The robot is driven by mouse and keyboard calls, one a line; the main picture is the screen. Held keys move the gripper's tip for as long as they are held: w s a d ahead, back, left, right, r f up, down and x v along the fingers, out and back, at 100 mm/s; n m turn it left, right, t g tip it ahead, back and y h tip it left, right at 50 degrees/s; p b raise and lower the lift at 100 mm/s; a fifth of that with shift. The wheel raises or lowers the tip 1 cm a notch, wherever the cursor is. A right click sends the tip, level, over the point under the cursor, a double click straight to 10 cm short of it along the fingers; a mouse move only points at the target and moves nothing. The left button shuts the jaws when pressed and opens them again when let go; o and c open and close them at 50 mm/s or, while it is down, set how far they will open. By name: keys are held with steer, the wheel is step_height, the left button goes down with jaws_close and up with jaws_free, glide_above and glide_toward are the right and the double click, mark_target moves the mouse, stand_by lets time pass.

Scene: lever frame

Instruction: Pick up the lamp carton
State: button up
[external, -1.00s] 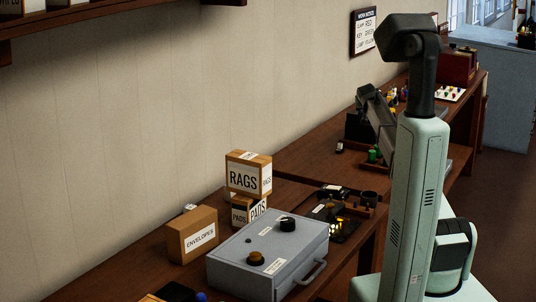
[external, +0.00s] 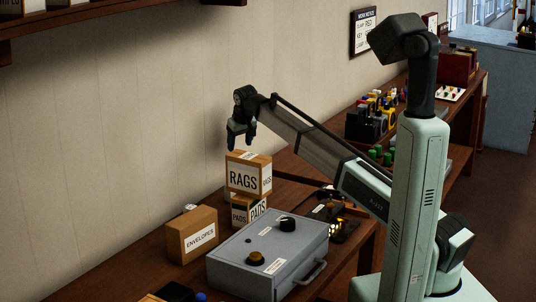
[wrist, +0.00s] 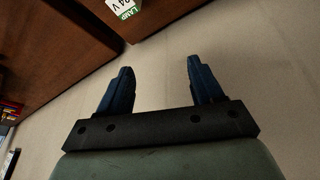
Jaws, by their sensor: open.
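A carton labelled LAMP 24 V (wrist: 123,8) is cut off by the top edge of the wrist view, beside brown wooden boards. Only part of its white label, with a green LAMP band, shows. I cannot make this carton out in the external view. My gripper (external: 241,143) points down just above the RAGS carton (external: 246,178) in the external view. In the wrist view my gripper (wrist: 158,75) has its two dark blue fingers wide apart, with only the plain wall between them. It is empty and apart from the lamp carton.
The RAGS carton sits on the PADS carton (external: 248,212). The ENVELOPES carton (external: 192,237) and a grey metal box (external: 262,258) stand nearby on the workbench. A wall shelf (external: 110,13) with cut-off cartons is at upper left.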

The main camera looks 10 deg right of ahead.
steer(key=s+a+n+g, duration=0.2)
steer(key=s+a+n, duration=0.1)
steer(key=s+a, duration=0.85)
steer(key=n+g, duration=0.2)
steer(key=n, duration=0.1)
glide_above(190, 206)
step_height(190, 206, down, 13)
steer(key=shift+r, duration=0.1)
steer(key=shift+c, duration=0.5)
steer(key=c, duration=0.9)
